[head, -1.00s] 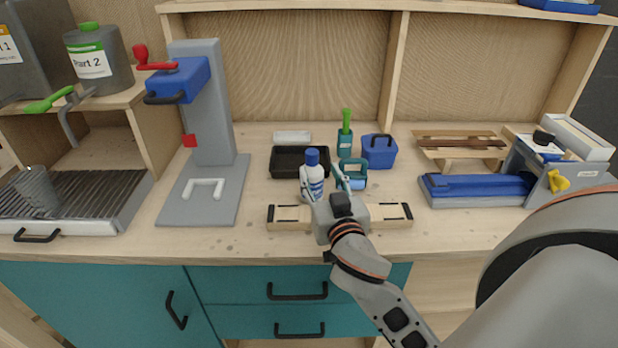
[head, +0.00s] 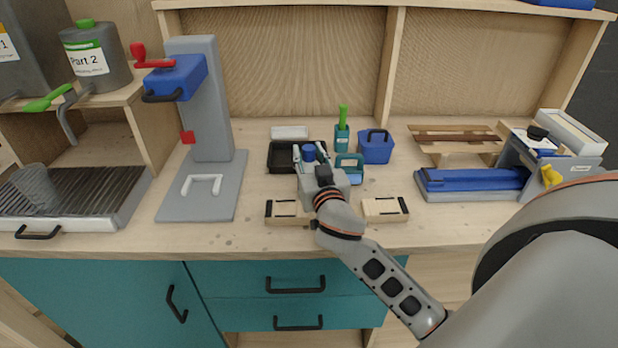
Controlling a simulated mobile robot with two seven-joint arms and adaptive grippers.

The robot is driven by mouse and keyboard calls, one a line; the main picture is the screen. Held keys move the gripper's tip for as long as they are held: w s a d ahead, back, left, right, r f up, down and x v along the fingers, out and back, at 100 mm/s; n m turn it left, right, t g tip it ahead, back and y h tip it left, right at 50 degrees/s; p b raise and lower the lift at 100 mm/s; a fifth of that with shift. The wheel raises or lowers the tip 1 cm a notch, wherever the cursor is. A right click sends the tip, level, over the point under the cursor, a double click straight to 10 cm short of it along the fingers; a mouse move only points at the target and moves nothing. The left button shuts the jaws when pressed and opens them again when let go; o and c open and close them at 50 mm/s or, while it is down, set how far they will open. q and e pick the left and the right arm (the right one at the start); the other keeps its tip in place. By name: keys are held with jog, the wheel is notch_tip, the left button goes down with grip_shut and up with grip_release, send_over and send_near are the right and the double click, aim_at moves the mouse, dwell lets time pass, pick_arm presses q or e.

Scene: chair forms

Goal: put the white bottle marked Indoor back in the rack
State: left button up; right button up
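The white bottle (head: 309,155) stands on the bench in front of the black tray. Only its blue cap and a little of the top show; its label is hidden by my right gripper (head: 310,153). The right gripper's fingers are on either side of the bottle, near cap height; whether they press on it I cannot tell. I cannot tell for sure which thing is the rack; a light wooden piece (head: 385,209) lies at the bench front, its middle covered by my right wrist. My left gripper is out of view.
Behind the bottle are a black tray (head: 281,156) and a white block (head: 290,132). To its right are a teal holder (head: 349,166), a green-handled tool (head: 342,130) and a blue box (head: 376,147). A grey press (head: 211,110) stands left. Bare bench lies between press and wooden piece.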

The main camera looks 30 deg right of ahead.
grip_shut()
jog(key=shift+r, duration=0.1)
